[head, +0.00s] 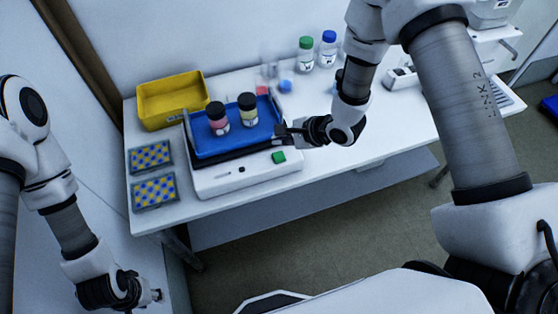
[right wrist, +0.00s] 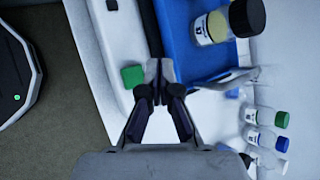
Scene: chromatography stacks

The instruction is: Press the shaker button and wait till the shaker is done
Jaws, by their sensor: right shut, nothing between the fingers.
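The shaker (head: 245,178) is a white box with a blue tray (head: 240,141) on top, standing on the white table. Two black-capped bottles, one with pink contents (head: 217,118) and one with yellowish contents (head: 248,110), stand on the tray. The green square button (head: 279,157) is on the shaker's front right; it also shows in the right wrist view (right wrist: 132,76). My right gripper (head: 281,134) is shut and empty, beside the button and by the tray's right edge; contact cannot be told. My left gripper (head: 157,295) is low at the left, away from the shaker; its fingers are too small to judge.
A yellow bin (head: 172,101) stands behind the shaker at the left. Two blue-and-yellow racks (head: 151,156) (head: 155,190) lie left of it. Green-capped (head: 305,54) and blue-capped (head: 328,49) bottles stand at the back. The table right of my right gripper is mostly clear.

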